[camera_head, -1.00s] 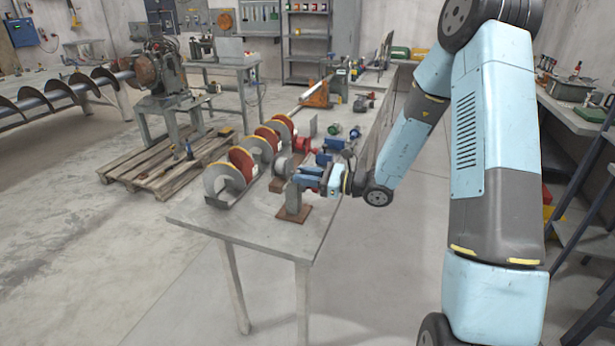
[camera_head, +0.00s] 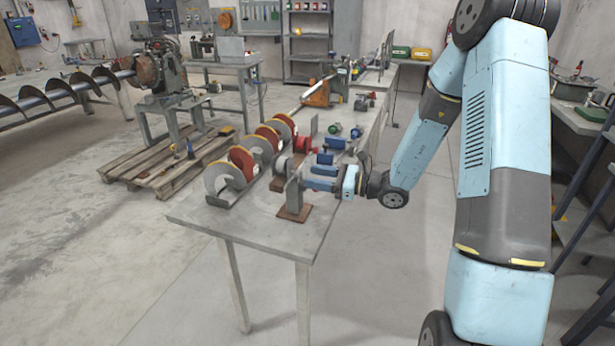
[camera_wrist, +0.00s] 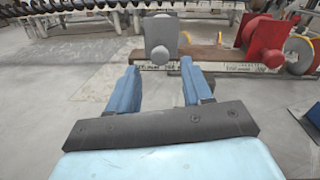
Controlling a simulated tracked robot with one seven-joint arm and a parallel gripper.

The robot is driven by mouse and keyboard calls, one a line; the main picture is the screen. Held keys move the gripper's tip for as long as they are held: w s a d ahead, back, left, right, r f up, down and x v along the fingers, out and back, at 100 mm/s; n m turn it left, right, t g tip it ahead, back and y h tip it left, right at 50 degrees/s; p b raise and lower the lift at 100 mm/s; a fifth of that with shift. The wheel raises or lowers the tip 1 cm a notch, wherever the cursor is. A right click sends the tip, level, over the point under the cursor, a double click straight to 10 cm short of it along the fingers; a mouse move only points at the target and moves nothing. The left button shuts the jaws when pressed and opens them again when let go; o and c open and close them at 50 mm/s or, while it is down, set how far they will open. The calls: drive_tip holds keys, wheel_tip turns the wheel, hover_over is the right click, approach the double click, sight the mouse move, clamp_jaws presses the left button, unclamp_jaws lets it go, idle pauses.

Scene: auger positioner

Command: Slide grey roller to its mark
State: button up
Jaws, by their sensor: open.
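The grey roller (camera_wrist: 161,33), a grey block with a round knob on its front, stands on a brown rail in the wrist view. It also shows in the head view (camera_head: 281,166), beside the auger discs. A pale scale strip (camera_wrist: 240,68) with dark markings runs along the rail's front; I cannot make out which marking is the roller's mark. My gripper (camera_head: 310,179) is open and empty, to the right of the roller in the head view. Its two blue fingers are spread in the wrist view (camera_wrist: 159,72), with the roller ahead of the gap, apart from them.
A red roller (camera_wrist: 264,38) stands further along the rail, right of the grey one. Red and grey auger discs (camera_head: 242,162) line the bench. A grey upright (camera_head: 293,194) on a rust-brown plate stands near the bench's front. The bench's front left (camera_head: 225,222) is clear.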

drive_tip(key=v, duration=1)
drive_tip(key=s+a+r+n+g+h, duration=0.2)
drive_tip(key=s+r+n+g+h, duration=0.3)
drive_tip(key=s, duration=0.3)
drive_tip(key=s+a+r+n+g+h, duration=0.2)
drive_tip(key=s+r+n+h, duration=0.1)
drive_tip(key=s+r+n, duration=0.3)
drive_tip(key=s+d+r+n+t+h, duration=0.6)
drive_tip(key=s+d+r+n+h, duration=0.3)
drive_tip(key=s, duration=0.3)
drive_tip(key=shift+d+r, duration=0.3)
drive_tip(key=shift+r, duration=0.05)
